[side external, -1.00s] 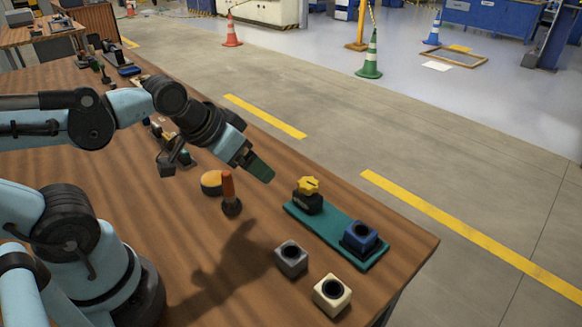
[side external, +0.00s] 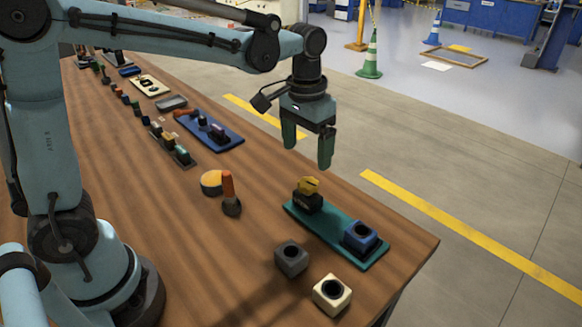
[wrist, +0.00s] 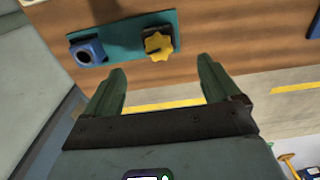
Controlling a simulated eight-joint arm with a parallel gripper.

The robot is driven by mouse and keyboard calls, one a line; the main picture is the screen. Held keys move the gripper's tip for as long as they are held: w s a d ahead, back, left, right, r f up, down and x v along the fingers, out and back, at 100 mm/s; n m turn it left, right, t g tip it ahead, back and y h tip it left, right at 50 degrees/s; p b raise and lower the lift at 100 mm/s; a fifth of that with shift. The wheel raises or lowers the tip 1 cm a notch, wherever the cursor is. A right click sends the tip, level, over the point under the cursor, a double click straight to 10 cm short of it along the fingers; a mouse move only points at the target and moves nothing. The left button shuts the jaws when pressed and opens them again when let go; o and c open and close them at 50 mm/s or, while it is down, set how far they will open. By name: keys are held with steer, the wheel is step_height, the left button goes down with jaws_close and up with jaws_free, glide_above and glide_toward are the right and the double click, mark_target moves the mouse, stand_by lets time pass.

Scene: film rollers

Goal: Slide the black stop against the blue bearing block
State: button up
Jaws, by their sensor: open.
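The black stop (side external: 308,203), with a yellow star-shaped knob (side external: 308,186) on top, sits near the far-left end of a teal plate (side external: 333,226). The blue bearing block (side external: 360,237) sits near the plate's other end, with bare plate between the two. In the wrist view, the yellow knob (wrist: 158,45) hides much of the stop, and the blue block (wrist: 88,52) is to its left. My gripper (side external: 308,155) points down above the stop, open and empty, its green fingers apart. In the wrist view, the fingers (wrist: 158,78) reach toward the plate, short of the stop.
A grey block (side external: 291,259) and a cream block (side external: 332,295) stand in front of the plate. A blue tray (side external: 215,135) with parts is farther back. The table edge runs close behind the plate.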

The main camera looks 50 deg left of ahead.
steer(key=shift+w+d+f, duration=0.15)
steer(key=shift+w+f, duration=0.15)
steer(key=shift+f, duration=0.2)
glide_toward(323, 217)
steer(key=a+f, duration=0.1)
steer(key=f, duration=0.1)
steer(key=a+f, duration=0.3)
steer(key=f, duration=0.1)
steer(key=shift+w+a+f, duration=0.1)
steer(key=shift+a+f, duration=0.2)
steer(key=shift+a, duration=0.05)
steer(key=c, duration=1.4)
steer(key=shift+d, duration=2.35)
